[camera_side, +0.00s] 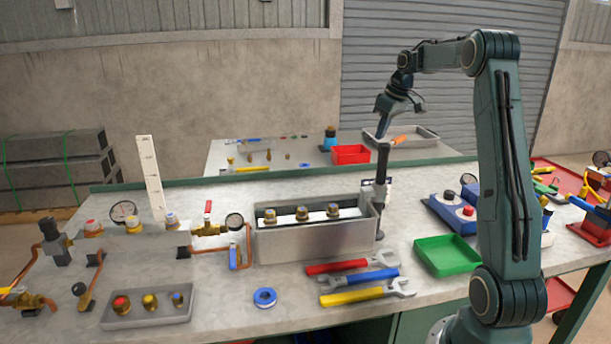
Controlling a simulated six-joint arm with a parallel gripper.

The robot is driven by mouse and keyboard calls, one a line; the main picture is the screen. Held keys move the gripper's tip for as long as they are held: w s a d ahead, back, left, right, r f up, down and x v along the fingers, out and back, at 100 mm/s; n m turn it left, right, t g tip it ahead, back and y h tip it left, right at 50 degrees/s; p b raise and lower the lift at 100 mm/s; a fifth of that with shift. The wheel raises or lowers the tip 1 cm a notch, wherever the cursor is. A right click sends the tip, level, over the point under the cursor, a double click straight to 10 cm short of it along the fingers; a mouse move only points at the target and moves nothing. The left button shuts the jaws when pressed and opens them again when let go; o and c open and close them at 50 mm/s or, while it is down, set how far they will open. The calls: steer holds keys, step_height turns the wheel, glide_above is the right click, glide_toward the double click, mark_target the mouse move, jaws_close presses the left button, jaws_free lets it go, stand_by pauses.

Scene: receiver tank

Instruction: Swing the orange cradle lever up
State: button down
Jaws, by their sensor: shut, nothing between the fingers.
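My gripper (382,134) is up at the right of the middle, pointing down, its fingers closed with nothing between them. It appears above the top of a dark upright post (382,165) on the bench; I cannot tell the gap in depth. An orange-brown lever (91,280) is at the left of the bench, tilted, with a black bracket at its upper end and a black knob by its lower end. It is the nearest match to the orange cradle lever, but I cannot be sure. My gripper is far to the right of it and higher.
A grey metal box (300,246) with brass fittings stands mid-bench. Three wrenches (345,265) and a blue ring (265,297) lie in front. A green tray (447,256) is to the right. Gauges and pipes crowd the left. A white upright scale (150,175) rises behind them.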

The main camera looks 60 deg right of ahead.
mark_target(394, 142)
steer(key=shift+s+a+r, duration=0.1)
steer(key=shift+s+a, duration=0.05)
steer(key=shift+s, duration=0.8)
steer(key=shift+s+a, duration=0.1)
steer(key=shift+s, duration=0.8)
